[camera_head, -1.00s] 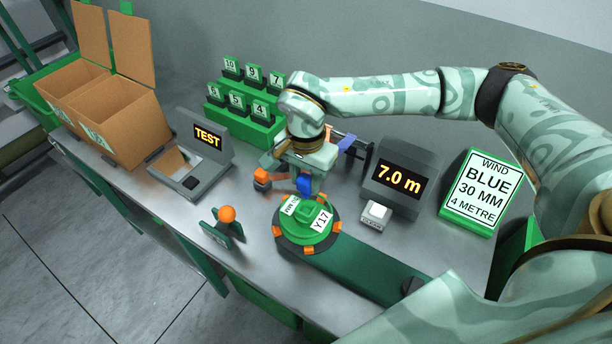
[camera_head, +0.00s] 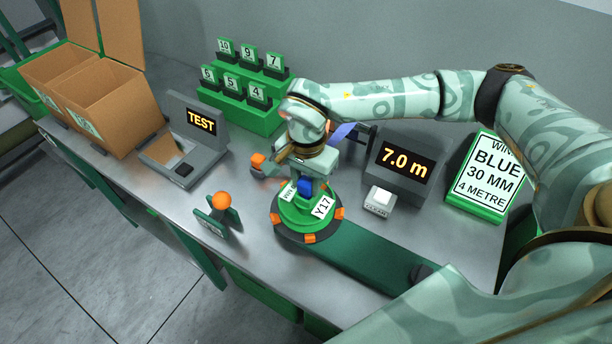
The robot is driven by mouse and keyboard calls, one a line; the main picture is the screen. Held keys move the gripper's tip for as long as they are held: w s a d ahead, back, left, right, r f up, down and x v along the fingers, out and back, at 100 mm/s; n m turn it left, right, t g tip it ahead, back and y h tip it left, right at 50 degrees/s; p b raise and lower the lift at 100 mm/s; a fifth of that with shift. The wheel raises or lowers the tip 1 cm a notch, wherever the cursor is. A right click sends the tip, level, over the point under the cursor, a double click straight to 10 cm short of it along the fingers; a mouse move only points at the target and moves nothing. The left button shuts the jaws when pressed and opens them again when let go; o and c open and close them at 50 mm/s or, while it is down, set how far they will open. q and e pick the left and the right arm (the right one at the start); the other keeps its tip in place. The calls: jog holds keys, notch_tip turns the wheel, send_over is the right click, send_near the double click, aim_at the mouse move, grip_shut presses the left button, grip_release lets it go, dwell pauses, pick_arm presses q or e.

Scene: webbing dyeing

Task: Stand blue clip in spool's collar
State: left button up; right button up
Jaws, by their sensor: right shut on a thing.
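The blue clip (camera_head: 305,187) is held upright by my right gripper (camera_head: 304,180), which is shut on it and points down. The green spool (camera_head: 293,217) with white labels, one reading Y17, is directly below. The clip's lower end meets the middle of the spool, where the collar is. The gripper and clip hide part of the collar, so I cannot tell how deep the clip sits. My left gripper is not in view.
A 7.0 m display (camera_head: 397,165), a white-buttoned box (camera_head: 379,200) and a green order sign (camera_head: 484,178) stand right of the spool. An orange-knobbed green stand (camera_head: 222,205) is left. Numbered green racks (camera_head: 240,105) and a TEST unit (camera_head: 193,140) are behind.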

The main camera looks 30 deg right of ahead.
jog(key=o, duration=1.1)
jog(key=shift+c, duration=0.2)
jog(key=shift+r, duration=0.1)
notch_tip(320, 180, up, 16)
jog(key=p, duration=0.3)
